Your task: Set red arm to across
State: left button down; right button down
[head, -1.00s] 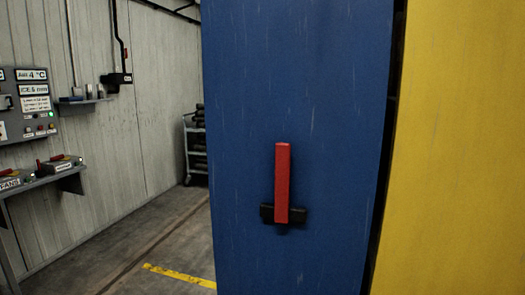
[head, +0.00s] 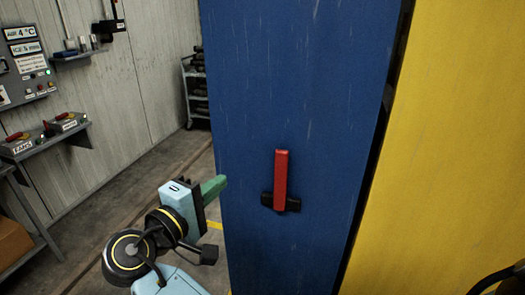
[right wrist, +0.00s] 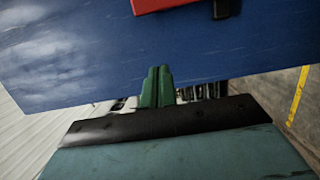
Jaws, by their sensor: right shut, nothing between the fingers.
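The red arm (head: 281,173) stands upright on a short dark bracket (head: 281,203) on the blue panel (head: 290,80). My right gripper (head: 220,184) has green fingers, pressed together and empty. It is left of the red arm, near the panel's left edge, and apart from the arm. In the right wrist view the shut fingers (right wrist: 157,72) point at the blue panel (right wrist: 90,55). Part of the red arm (right wrist: 160,5) shows there at the top edge, beyond the fingertips. My left gripper is not in view.
A yellow panel (head: 450,120) stands to the right of the blue one, past a dark gap. A rack (head: 196,88) stands behind. The floor between is clear.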

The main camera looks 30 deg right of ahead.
aim_at(281, 180)
jog(key=shift+s+r, duration=0.1)
jog(key=shift+r, duration=0.05)
jog(key=p+x, duration=0.2)
jog(key=x, duration=0.7)
jog(key=shift+d+r, duration=0.15)
jog(key=shift+d, duration=0.15)
jog(key=shift+s+d+p, duration=0.8)
jog(key=shift+s+d, duration=0.15)
jog(key=shift+d, duration=0.3)
jog(key=shift+s+d, duration=0.3)
jog(key=shift+s, duration=0.05)
